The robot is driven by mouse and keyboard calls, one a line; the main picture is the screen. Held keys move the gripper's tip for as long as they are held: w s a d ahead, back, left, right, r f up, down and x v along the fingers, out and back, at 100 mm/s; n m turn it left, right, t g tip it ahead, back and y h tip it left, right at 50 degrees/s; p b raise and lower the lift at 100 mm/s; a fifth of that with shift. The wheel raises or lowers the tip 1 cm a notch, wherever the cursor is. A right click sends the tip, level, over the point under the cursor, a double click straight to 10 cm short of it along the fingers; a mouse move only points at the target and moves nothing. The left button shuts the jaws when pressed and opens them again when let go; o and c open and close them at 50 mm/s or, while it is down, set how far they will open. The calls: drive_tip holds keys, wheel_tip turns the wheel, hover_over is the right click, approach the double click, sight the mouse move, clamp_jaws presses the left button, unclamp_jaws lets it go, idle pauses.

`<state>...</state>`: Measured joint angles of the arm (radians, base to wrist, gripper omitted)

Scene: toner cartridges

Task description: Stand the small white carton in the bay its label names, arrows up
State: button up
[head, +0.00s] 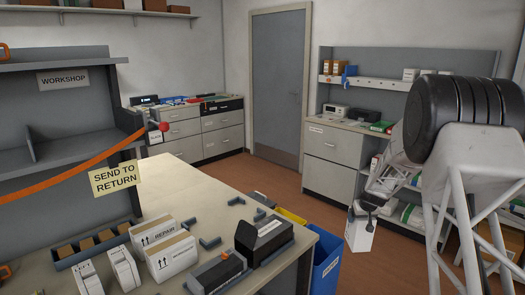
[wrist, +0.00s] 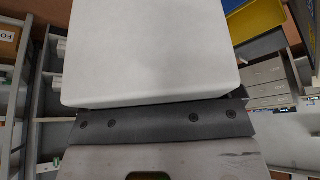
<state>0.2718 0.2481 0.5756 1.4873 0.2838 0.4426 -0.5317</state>
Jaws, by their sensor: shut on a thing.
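A small white carton (head: 358,236) hangs in my gripper (head: 362,209), off the right end of the bench and above the floor. The dark jaws are shut on its upper part. A small dark mark shows on its side, too small to read. In the wrist view the carton (wrist: 150,50) shows as a plain white face beyond the dark gripper bar (wrist: 155,120); no label or arrows show there. A shelf bay at the left carries a WORKSHOP sign (head: 63,80). A SEND TO RETURN sign (head: 115,178) is by an orange strap (head: 75,175).
The bench (head: 185,185) holds a white carton marked REPAIR (head: 168,255), other white cartons (head: 125,268), black cartridges (head: 265,240) and grey corner brackets (head: 210,243). A blue bin (head: 326,262) stands at its right end. Floor is clear toward the door (head: 278,85).

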drive_tip(key=s+a+f, duration=0.4)
drive_tip(key=a+f, duration=0.3)
drive_tip(key=f, duration=0.3)
drive_tip(key=s+a+f, duration=0.4)
drive_tip(key=a+f, duration=0.4)
drive_tip(key=f, duration=0.3)
drive_tip(key=s+a+f, duration=0.4)
drive_tip(key=a+f, duration=0.3)
drive_tip(key=f, duration=0.4)
drive_tip(key=shift+s+a, duration=0.35)
drive_tip(key=shift+a, duration=0.05)
idle(2.0)
idle(2.4)
